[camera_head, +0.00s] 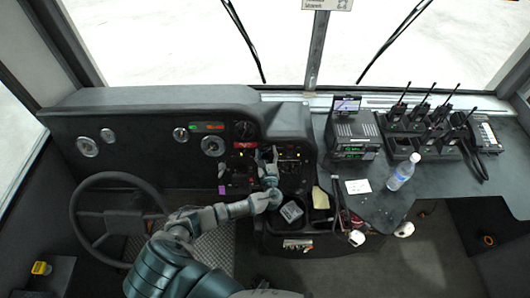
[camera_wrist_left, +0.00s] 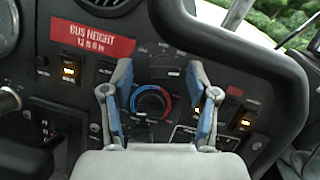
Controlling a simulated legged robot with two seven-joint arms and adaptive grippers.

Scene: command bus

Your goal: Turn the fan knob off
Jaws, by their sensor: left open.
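My left gripper (camera_head: 267,152) is open in front of the dashboard's control panel (camera_head: 240,160). In the left wrist view its two blue-padded fingers (camera_wrist_left: 165,98) stand either side of a dark round knob with a red and blue ring (camera_wrist_left: 150,103). Another dark dial (camera_wrist_left: 165,72) with faint white marks sits just above it, between the fingertips. Which of the two is the fan knob I cannot tell for certain. No contact between the fingers and either knob is visible. The knobs are too small to make out in the head view. My right gripper is not in view.
Lit orange switches (camera_wrist_left: 70,68) flank the knobs, under a red bus height label (camera_wrist_left: 92,38). A dark curved rim (camera_wrist_left: 240,50) overhangs the panel at upper right. The steering wheel (camera_head: 75,215) is at left. Radios (camera_head: 430,120) and a bottle (camera_head: 402,173) stand on the right counter.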

